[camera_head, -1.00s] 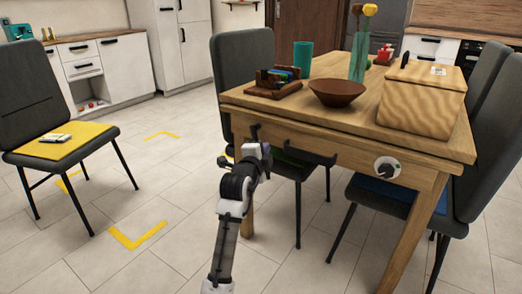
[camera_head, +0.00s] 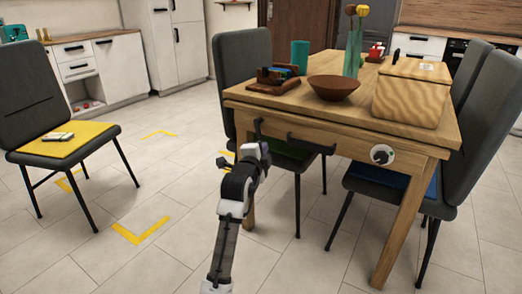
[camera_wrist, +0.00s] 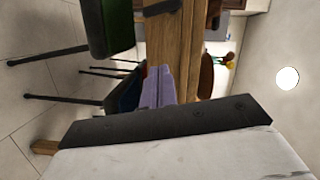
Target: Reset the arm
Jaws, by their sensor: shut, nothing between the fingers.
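My gripper (camera_head: 262,148) is at the end of my arm, low in front of the table's left front corner in the head view. In the wrist view its pale purple fingers (camera_wrist: 158,88) lie together, shut, with nothing between them. The wooden table (camera_head: 350,122) stands beyond it, with a dark drawer handle (camera_head: 311,144) and a round white dial (camera_head: 382,155) on its front. The gap between gripper and table front is hard to judge.
On the table are a brown bowl (camera_head: 334,88), a wooden box (camera_head: 412,95), a teal cup (camera_head: 300,54) and a flower vase (camera_head: 352,60). A chair with a yellow seat (camera_head: 70,142) stands left. Tiled floor is clear between that chair and my arm.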

